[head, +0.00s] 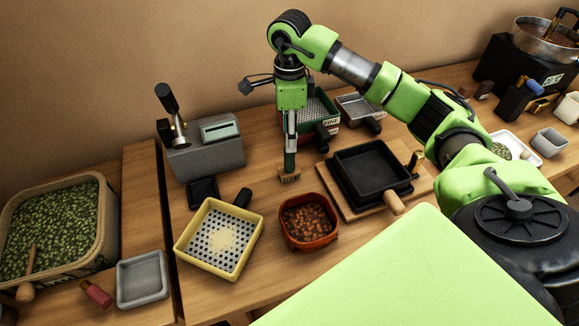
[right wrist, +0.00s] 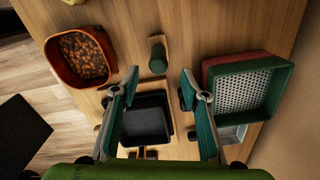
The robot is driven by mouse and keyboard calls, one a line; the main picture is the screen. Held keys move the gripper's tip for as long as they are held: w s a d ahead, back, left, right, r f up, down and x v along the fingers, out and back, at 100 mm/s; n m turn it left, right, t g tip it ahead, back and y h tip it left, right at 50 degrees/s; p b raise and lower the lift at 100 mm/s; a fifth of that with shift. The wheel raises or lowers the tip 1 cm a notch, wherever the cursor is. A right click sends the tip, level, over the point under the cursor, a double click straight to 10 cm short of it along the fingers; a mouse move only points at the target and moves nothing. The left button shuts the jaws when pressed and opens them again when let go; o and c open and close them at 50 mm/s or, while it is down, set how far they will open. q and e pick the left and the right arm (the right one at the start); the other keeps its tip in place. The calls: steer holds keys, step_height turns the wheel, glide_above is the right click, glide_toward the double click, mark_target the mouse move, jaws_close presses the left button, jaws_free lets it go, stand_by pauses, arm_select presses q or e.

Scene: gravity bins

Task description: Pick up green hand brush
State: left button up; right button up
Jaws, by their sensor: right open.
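The green hand brush (head: 289,165) stands on the wooden table, with a dark green handle upright and a tan bristle base at the bottom. In the right wrist view the brush (right wrist: 157,58) shows from above, with the handle's round end towards the camera. My right gripper (head: 291,140) points down directly above the brush in the head view. In the right wrist view the gripper (right wrist: 158,78) is open, its two teal fingers apart, with the brush just beyond the gap between the fingertips. Contact with the handle cannot be told. My left gripper is not in view.
A red bowl (head: 310,239) of brown pieces and a yellow sieve tray (head: 183,243) stand in front. A black tray (head: 338,171) on a board is to the right. A green perforated bin (head: 331,131) stands close behind. A grey scale (head: 205,157) is at left.

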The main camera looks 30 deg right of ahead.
mark_target(289, 163)
steer(key=shift+w+f, duration=0.1)
steer(key=shift+f, duration=0.75)
steer(key=shift+f+p, duration=0.6)
steer(key=f, duration=0.1)
steer(key=f+p, duration=0.1)
steer(key=f, duration=0.1)
steer(key=shift+s+a+f, duration=0.1)
steer(key=shift+s+f, duration=0.05)
steer(key=shift+s, duration=0.15)
steer(key=shift+w+f, duration=0.1)
steer(key=shift+f, duration=0.3)
jaws_close()
